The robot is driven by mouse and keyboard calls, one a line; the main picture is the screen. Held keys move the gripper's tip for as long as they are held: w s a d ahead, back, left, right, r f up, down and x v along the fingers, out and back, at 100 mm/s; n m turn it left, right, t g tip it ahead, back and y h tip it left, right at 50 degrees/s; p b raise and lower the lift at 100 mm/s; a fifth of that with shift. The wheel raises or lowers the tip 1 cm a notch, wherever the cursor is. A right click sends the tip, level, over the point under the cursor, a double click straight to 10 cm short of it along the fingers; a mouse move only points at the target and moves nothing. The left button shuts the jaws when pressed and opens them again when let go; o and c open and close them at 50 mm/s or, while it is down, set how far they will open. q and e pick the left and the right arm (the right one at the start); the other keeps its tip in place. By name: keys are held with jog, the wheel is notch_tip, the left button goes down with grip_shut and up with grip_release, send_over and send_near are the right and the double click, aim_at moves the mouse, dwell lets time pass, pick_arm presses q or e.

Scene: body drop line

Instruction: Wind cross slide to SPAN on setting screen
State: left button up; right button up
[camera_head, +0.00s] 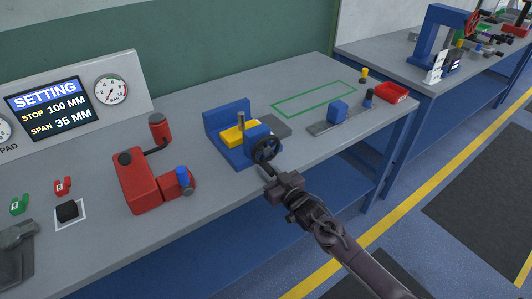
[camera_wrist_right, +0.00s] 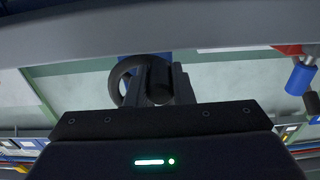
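The setting screen (camera_head: 48,108) at the back left reads SETTING, STOP 100 MM, SPAN 35 MM. The blue cross slide unit (camera_head: 226,122) stands mid-bench with a yellow block (camera_head: 232,134) on it. Its black handwheel (camera_head: 265,149) faces the front edge and also shows in the wrist view (camera_wrist_right: 120,82). My right gripper (camera_head: 268,174) is at the wheel's lower front. In the wrist view its fingers (camera_wrist_right: 160,84) lie close on both sides of the wheel's dark handle (camera_wrist_right: 160,88) and appear shut on it. I do not see my left gripper.
A red unit with a crank (camera_head: 137,182) stands left of the slide. To the right are a grey rail with a blue block (camera_head: 337,111), a red tray (camera_head: 391,92) and a green outlined area (camera_head: 315,98). A dark grey object (camera_head: 14,255) sits at the left edge.

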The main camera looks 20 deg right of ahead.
aim_at(275, 156)
grip_shut()
jog(key=shift+w+d+f+b, duration=0.25)
jog(key=shift+d+b, duration=0.1)
jog(key=shift+d, duration=0.25)
jog(key=shift+w+d+f, duration=0.1)
jog(key=shift+w+d, duration=0.15)
jog(key=shift+d, duration=0.35)
jog(key=shift+d, duration=0.1)
jog(key=shift+w+d+r, duration=0.2)
jog(key=shift+d+r, duration=0.1)
jog(key=shift+d, duration=0.3)
jog(key=shift+w+d+r, duration=0.2)
jog(key=shift+d+r, duration=0.1)
jog(key=shift+d, duration=0.25)
